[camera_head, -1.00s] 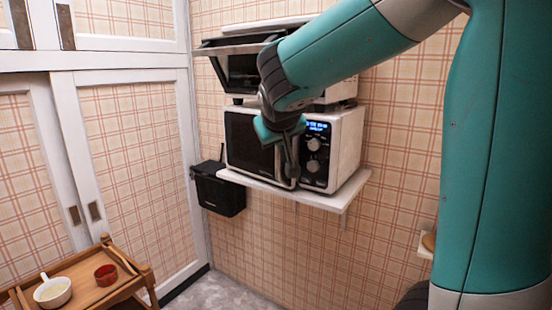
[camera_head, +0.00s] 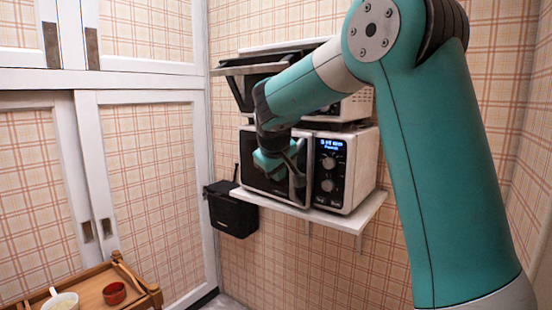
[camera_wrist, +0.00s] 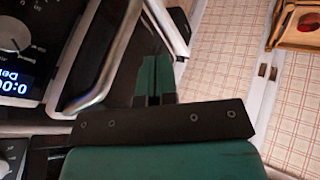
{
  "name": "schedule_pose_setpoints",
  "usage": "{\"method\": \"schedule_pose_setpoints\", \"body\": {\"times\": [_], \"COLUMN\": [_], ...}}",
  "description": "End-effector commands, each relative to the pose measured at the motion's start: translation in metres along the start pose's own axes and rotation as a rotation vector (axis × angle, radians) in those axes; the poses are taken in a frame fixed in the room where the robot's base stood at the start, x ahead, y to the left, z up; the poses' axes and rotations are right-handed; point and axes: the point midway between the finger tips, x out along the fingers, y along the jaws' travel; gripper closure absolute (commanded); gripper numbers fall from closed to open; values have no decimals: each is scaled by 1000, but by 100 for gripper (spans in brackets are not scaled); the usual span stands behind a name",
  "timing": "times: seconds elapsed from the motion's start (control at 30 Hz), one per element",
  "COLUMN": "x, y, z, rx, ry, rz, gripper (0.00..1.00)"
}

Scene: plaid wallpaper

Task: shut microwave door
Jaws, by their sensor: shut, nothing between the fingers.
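The white microwave (camera_head: 351,180) with a dark door (camera_head: 258,152) stands on a wall shelf. Its blue-lit display and knobs are at the right of its front. The door looks shut or nearly so; I cannot tell if a small gap remains. My gripper (camera_head: 296,157) is in front of the door, beside the upright door handle (camera_head: 298,182), and hides part of the door. In the wrist view my gripper (camera_wrist: 155,80) is shut and empty, with its fingers against or near the dark door. The silver handle (camera_wrist: 112,65) runs just left of them. Contact is unclear.
Above, a second appliance has a tilted-open dark flap (camera_head: 250,68), close to my arm. A black box (camera_head: 232,210) hangs left of the shelf (camera_head: 350,217).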

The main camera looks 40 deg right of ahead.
Motion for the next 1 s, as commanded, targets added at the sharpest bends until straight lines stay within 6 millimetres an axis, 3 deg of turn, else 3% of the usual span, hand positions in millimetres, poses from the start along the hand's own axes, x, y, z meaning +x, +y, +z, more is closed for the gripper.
{"method": "schedule_pose_setpoints", "body": {"times": [0.23,0.73,1.0], "x": [16,20,36], "y": [30,38,75], "z": [0,0,6], "rx": [3,2,3], "ry": [-1,0,-2], "rz": [1,1,1], "gripper": [100,100,100]}}
